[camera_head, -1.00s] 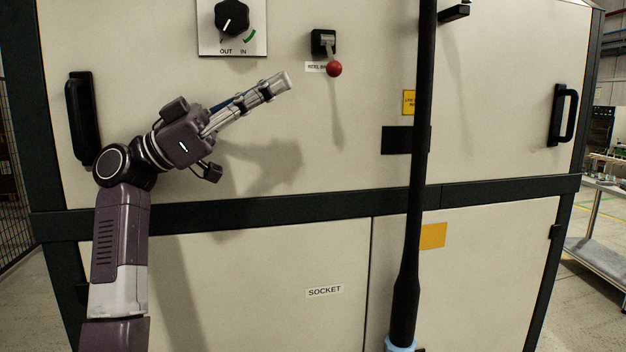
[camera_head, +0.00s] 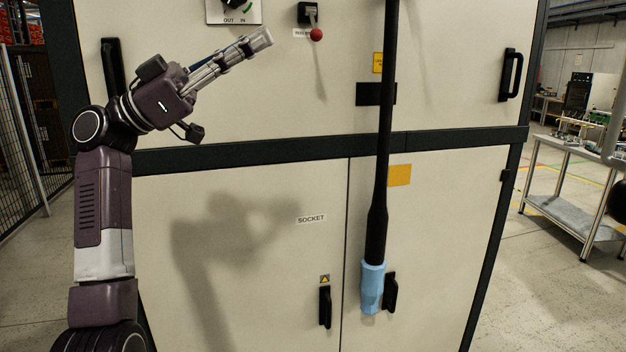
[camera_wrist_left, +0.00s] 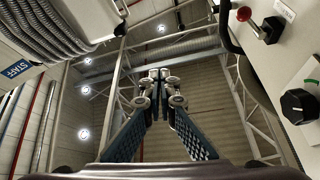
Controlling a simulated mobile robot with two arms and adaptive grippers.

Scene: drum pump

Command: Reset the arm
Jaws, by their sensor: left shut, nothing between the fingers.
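My left arm comes up from the lower left in the head view, bent at the elbow. Its gripper (camera_head: 262,40) points up and right in front of the upper cabinet panel, below and right of the dial and left of the red-knobbed lever (camera_head: 316,34). The gripper is shut and empty; its fingertips (camera_wrist_left: 158,75) meet in the left wrist view. The wrist view shows the black dial (camera_wrist_left: 299,106) at the right and the red lever knob (camera_wrist_left: 244,14) at the top. My right gripper is not seen.
A large pale cabinet (camera_head: 240,230) with black handles fills the middle. A black hose with a light-blue end (camera_head: 372,287) hangs in front of it. A metal cart (camera_head: 570,200) stands at the right, a mesh fence (camera_head: 22,130) at the left. Floor shows on both sides.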

